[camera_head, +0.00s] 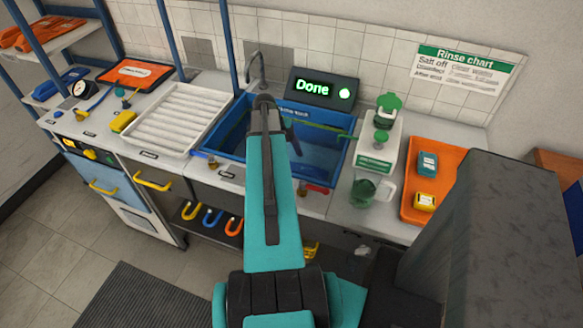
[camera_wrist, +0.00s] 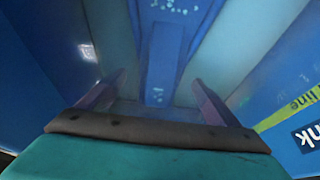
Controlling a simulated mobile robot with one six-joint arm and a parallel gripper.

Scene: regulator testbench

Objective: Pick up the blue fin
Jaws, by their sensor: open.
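The blue rinse tank (camera_head: 345,178) is set in the counter and holds blue-tinted water. In the wrist view, a long darker-blue piece that looks like the blue fin (camera_wrist: 168,45) lies in the tank, with pale dots on it. My gripper (camera_wrist: 157,92) is open, one finger on each side of the near end of this piece. I cannot tell how much height separates them. In the head view my arm covers the middle of the tank, my gripper (camera_head: 265,102) is over its back left part, and I cannot make out the fin there.
A faucet (camera_head: 256,65) and a lit "Done" display (camera_head: 323,90) stand behind the tank. A white ribbed drying tray (camera_head: 212,95) lies left. A green-topped dispenser (camera_head: 378,150), a clear jug (camera_head: 365,190) and an orange tray (camera_head: 412,212) stand right. Tank walls surround my gripper.

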